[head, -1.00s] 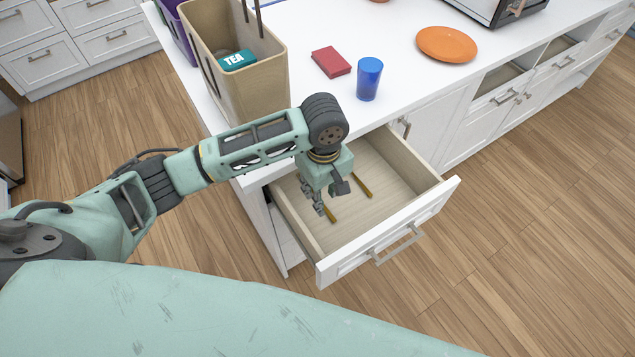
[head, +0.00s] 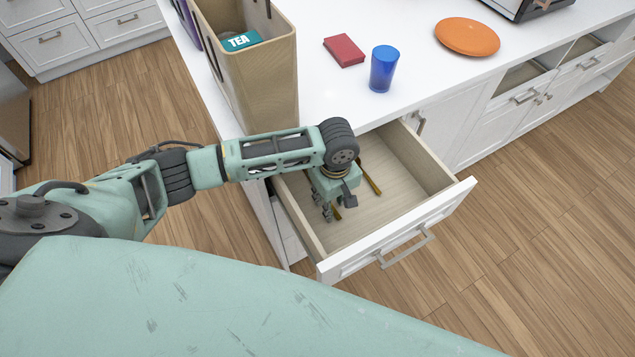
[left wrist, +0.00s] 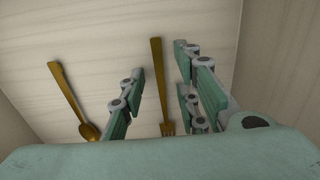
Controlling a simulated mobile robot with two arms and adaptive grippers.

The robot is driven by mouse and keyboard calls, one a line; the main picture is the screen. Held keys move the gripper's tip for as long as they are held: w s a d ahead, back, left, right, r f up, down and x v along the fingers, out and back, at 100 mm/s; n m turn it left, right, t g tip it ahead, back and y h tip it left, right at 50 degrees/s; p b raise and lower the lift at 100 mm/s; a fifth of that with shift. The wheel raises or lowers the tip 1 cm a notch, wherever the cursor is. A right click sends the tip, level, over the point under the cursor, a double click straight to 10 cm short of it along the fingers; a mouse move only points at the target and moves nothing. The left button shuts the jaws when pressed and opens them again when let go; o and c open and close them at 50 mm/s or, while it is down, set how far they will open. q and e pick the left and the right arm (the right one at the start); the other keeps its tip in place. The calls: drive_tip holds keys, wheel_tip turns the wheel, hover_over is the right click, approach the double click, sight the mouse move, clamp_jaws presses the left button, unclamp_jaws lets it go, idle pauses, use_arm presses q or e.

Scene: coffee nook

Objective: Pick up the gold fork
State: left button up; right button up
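The gold fork (left wrist: 157,85) lies on the floor of the open drawer (head: 405,205). In the left wrist view its handle points up the picture and its tines are low, near my palm. My left gripper (left wrist: 160,62) is open, with its fingers on either side of the fork. In the head view my left gripper (head: 337,208) points down into the drawer and hides most of the fork (head: 338,214). I cannot tell whether the fingers touch the fork or the drawer floor. My right gripper is not in view.
A gold spoon (left wrist: 68,92) lies beside the fork. Drawer walls surround the gripper. On the counter stand a tan bin (head: 262,85) with a tea box (head: 241,41), a red packet (head: 344,51), a blue cup (head: 384,69) and an orange plate (head: 467,37).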

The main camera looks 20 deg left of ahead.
use_arm(q)
drive_tip(key=shift+f, duration=0.25)
drive_tip(key=shift+f, duration=0.15)
idle(0.4)
clamp_jaws()
